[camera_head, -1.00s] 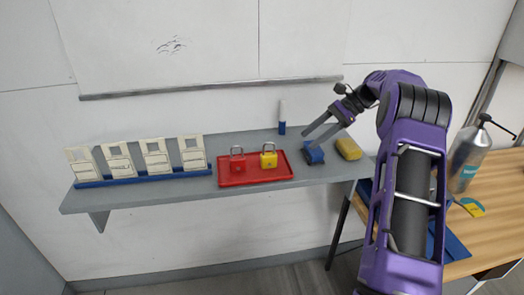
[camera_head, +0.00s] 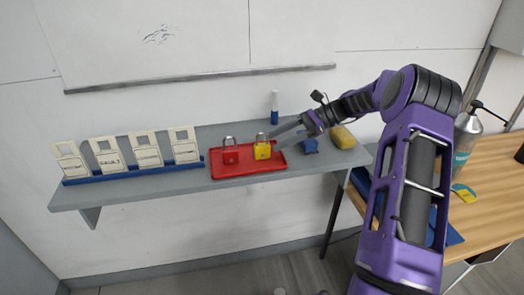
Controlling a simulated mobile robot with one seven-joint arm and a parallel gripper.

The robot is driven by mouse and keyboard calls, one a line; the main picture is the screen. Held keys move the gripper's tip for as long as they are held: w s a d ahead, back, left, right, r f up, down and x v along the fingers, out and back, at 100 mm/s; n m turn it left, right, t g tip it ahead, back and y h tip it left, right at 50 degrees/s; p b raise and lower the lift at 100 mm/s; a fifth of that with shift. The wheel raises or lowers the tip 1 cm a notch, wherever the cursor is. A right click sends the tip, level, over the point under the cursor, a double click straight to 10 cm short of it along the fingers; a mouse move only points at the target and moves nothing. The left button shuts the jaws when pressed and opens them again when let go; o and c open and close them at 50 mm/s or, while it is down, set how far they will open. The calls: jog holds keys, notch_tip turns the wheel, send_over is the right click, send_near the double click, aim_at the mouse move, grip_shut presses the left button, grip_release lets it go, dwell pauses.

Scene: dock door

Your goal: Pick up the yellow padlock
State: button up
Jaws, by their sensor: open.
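The yellow padlock (camera_head: 262,149) stands upright on the red tray (camera_head: 236,173), toward its right end, with its grey shackle up. A red padlock (camera_head: 231,154) stands on the same tray to its left. My gripper (camera_head: 276,135) is open, its fingers pointing left at the yellow padlock from the right. The fingertips are close to the padlock's upper right side; I cannot tell whether they touch it. One finger largely covers the other in this view.
The tray lies on a grey wall shelf (camera_head: 130,193). Several white tags stand in a blue rack (camera_head: 130,174) at left. A wooden table (camera_head: 490,190) with a metal bottle (camera_head: 465,142) is at right.

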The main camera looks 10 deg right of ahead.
aim_at(268, 143)
jog(key=shift+x, duration=2.75)
jog(key=shift+s+r, duration=0.1)
grip_shut()
